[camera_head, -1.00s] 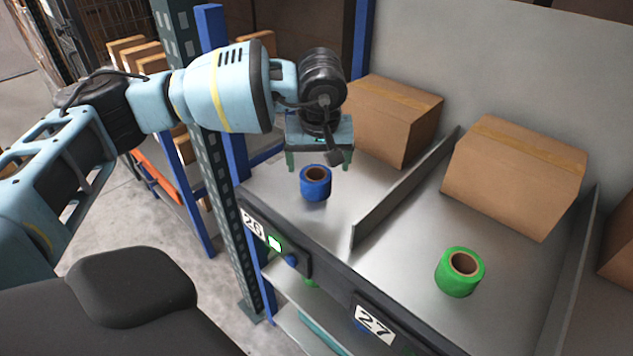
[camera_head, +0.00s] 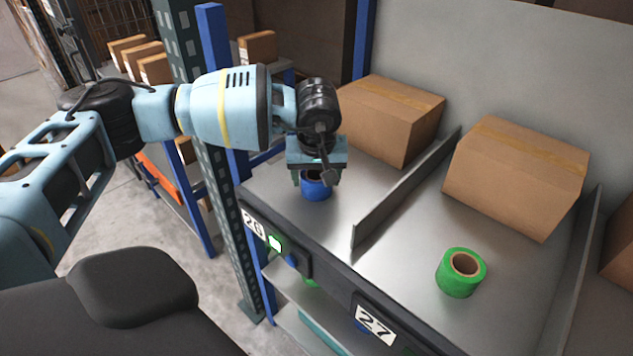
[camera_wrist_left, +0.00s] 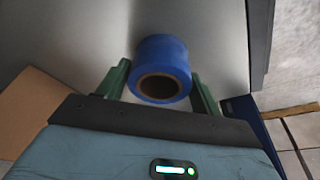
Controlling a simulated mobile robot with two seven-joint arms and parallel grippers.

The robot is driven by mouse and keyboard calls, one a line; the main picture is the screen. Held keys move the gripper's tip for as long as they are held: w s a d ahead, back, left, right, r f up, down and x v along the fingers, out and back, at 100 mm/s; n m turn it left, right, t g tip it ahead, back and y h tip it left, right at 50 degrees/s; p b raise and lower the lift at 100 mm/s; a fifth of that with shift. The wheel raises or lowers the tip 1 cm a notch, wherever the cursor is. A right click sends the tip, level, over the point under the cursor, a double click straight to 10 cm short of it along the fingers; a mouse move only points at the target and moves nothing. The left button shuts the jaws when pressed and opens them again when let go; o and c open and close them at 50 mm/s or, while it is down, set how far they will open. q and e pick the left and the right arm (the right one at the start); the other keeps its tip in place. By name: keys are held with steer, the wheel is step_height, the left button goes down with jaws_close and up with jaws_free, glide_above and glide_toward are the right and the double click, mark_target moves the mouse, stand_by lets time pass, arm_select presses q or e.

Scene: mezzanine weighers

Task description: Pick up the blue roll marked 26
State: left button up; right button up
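The blue roll (camera_head: 316,190) stands upright on the metal shelf behind the 26 label (camera_head: 254,224). My left gripper (camera_head: 317,180) is right over it, its fingers reaching down on either side and hiding the roll's top in the head view. In the left wrist view the blue roll (camera_wrist_left: 163,66) with its brown core sits between the two green fingers of my left gripper (camera_wrist_left: 160,88). The fingers are spread, with a small gap visible at the left one; contact at the right one is hard to tell. My right gripper is not in view.
A cardboard box (camera_head: 392,122) stands behind the blue roll. A metal divider (camera_head: 405,188) separates this bay from the one marked 27 (camera_head: 374,325), which holds a green roll (camera_head: 461,273) and another box (camera_head: 515,177). A blue upright post (camera_head: 222,95) stands left of the shelf.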

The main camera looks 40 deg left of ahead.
mark_target(315, 174)
arm_select(q)
steer(key=c, duration=0.6)
steer(key=shift+r, duration=0.1)
steer(key=shift+r, duration=0.45)
steer(key=v, duration=0.2)
steer(key=shift+s+r, duration=0.2)
steer(key=shift+r, duration=0.1)
steer(key=s+d, duration=0.2)
steer(key=s, duration=0.2)
steer(key=s+d+r, duration=0.1)
steer(key=s+d, duration=0.1)
steer(key=s, duration=0.3)
steer(key=s+d, duration=0.2)
steer(key=s, duration=0.2)
steer(key=shift+s+d+r, duration=0.2)
steer(key=shift+s+d, duration=0.05)
steer(key=shift+s, duration=0.1)
